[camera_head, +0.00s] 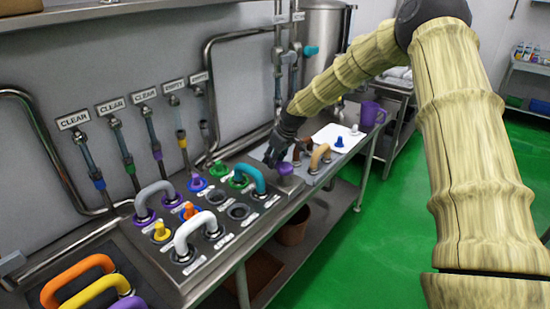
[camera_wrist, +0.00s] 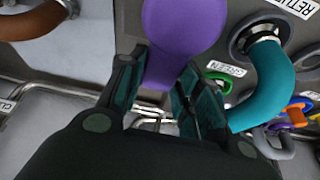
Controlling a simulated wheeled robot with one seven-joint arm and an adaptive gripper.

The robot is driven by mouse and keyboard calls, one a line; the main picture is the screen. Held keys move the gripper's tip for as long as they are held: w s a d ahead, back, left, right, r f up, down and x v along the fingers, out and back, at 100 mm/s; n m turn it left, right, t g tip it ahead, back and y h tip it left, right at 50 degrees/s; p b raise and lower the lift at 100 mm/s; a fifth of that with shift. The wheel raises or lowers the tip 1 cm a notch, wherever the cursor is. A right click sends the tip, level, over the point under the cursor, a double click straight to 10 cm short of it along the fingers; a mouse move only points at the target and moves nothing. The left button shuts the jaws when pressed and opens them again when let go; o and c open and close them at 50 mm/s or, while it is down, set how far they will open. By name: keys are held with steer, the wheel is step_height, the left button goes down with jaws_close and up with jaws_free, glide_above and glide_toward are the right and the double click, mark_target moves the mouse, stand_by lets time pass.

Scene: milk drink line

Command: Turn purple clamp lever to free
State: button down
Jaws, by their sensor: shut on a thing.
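The purple clamp lever (camera_wrist: 180,30) fills the top middle of the wrist view. My gripper (camera_wrist: 155,90) is shut on it, one finger on each side of its narrower lower part. In the head view the purple piece (camera_head: 285,169) shows on a small metal block at the right end of the panel, with my gripper (camera_head: 272,157) at its left. The lever's far end and its pivot are hidden or cut off, so I cannot tell its turn angle.
A teal pipe bend (camera_wrist: 268,85) stands close to the right of my fingers; it also shows in the head view (camera_head: 250,178). A brown bend (camera_wrist: 32,20) is at the left. Coloured plugs and a white bend (camera_head: 195,230) fill the panel. A purple jug (camera_head: 371,115) stands further back.

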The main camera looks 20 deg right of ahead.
mark_target(284, 165)
steer(key=shift+n, duration=0.3)
stand_by(0.4)
steer(key=c, duration=1)
jaws_free()
steer(key=shift+s, duration=0.1)
steer(key=shift+r, duration=0.1)
steer(key=v, duration=1.1)
steer(key=shift+d+r, duration=0.25)
steer(key=shift+r, duration=0.1)
steer(key=shift+s, duration=0.2)
